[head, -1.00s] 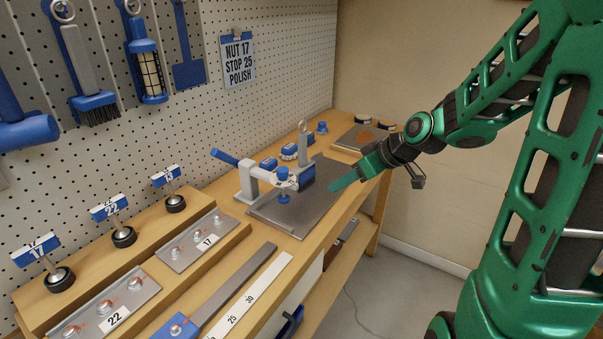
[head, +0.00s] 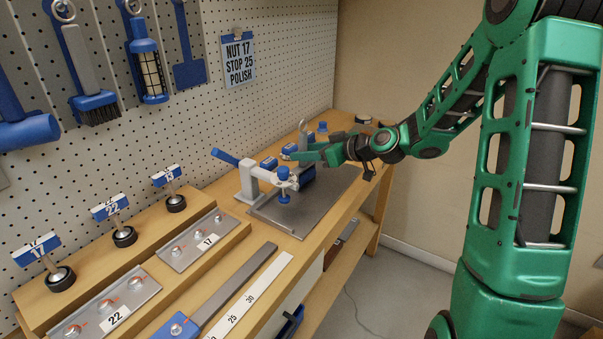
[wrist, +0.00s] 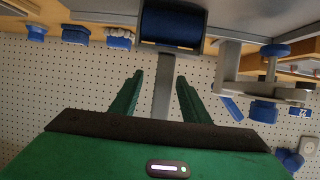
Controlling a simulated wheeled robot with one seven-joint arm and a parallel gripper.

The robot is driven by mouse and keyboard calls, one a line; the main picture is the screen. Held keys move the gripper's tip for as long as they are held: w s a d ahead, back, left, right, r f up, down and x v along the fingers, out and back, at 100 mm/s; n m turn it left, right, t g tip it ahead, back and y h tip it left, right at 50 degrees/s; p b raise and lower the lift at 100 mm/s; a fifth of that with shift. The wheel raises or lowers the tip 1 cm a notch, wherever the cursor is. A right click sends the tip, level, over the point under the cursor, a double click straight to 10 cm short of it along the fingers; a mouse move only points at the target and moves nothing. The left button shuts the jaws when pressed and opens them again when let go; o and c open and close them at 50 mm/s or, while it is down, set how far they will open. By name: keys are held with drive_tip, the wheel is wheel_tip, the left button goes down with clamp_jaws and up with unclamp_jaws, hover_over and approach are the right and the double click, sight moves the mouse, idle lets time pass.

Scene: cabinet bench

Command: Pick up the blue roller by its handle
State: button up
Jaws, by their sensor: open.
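The blue roller (head: 308,174) stands on a grey plate (head: 340,188), partly hidden behind my gripper in the head view. Its grey handle (head: 303,128) points up and ends in a ring. In the wrist view, which looks upside down, the roller (wrist: 172,27) is at the top and its handle (wrist: 163,88) runs down between the two green fingers. My gripper (head: 300,155) is open, level with the handle; it also shows in the wrist view (wrist: 160,76). I see gaps on both sides of the handle, but cannot tell how deep it sits between the fingers.
A grey toggle clamp (head: 250,182) with blue parts stands just left of the roller. Small blue-topped items (head: 268,164) are behind it, near the pegboard (head: 290,60). The plate's right part is clear.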

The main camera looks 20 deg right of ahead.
drive_tip(key=x, duration=0.4)
drive_tip(key=shift+s+a, duration=0.15)
drive_tip(key=shift+a, duration=0.15)
drive_tip(key=shift+w+a+f, duration=0.2)
drive_tip(key=shift+w+a, duration=0.05)
drive_tip(key=shift+w, duration=0.15)
drive_tip(key=shift+c, duration=0.3)
clamp_jaws()
drive_tip(key=shift+r, duration=0.2)
